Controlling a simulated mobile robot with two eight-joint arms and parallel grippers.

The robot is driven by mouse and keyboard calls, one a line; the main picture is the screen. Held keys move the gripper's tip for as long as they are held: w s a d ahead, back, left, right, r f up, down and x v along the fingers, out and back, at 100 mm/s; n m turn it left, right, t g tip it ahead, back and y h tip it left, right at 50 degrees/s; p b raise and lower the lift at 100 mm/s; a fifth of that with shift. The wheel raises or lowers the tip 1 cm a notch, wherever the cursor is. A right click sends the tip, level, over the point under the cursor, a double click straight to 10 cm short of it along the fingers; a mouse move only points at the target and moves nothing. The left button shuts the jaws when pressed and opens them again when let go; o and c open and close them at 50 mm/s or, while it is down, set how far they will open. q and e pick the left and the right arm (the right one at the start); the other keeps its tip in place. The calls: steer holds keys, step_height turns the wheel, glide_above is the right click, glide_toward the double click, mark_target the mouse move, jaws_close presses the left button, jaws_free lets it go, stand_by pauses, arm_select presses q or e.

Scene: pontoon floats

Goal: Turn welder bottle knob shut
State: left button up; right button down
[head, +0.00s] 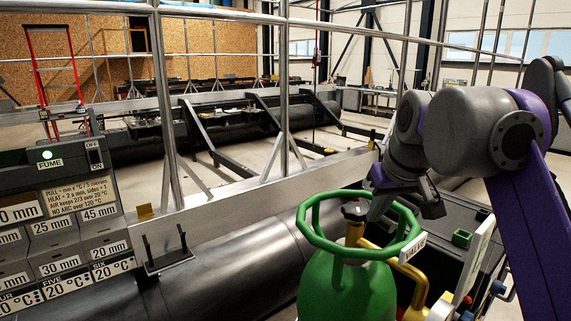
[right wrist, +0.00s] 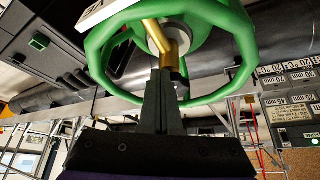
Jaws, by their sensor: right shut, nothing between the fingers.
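The green welder bottle (head: 345,285) stands at the lower right of the head view, with a green ring guard (head: 312,232) around its top. Inside the guard is a brass valve (head: 354,232) topped by a dark knob (head: 354,210). My right gripper (head: 376,208) reaches in over the guard from the right, its fingers just right of the knob. In the right wrist view its fingers (right wrist: 163,74) are shut and empty, pointing at the brass valve (right wrist: 171,62) inside the guard. Whether they touch the knob or valve I cannot tell. My left gripper is not in view.
A "VALVE" label (head: 412,248) and a yellow pipe (head: 408,270) are at the guard's right. A large dark pontoon float (head: 235,265) lies left of the bottle, below a metal railing (head: 250,200).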

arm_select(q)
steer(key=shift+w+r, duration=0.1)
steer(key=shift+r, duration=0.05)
arm_select(e)
steer(key=shift+a, duration=0.15)
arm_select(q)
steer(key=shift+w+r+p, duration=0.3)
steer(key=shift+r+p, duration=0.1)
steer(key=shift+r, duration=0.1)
arm_select(e)
steer(key=shift+s+a, duration=0.2)
steer(key=shift+a, duration=1.3)
steer(key=shift+s+a, duration=0.1)
steer(key=shift+s, duration=0.25)
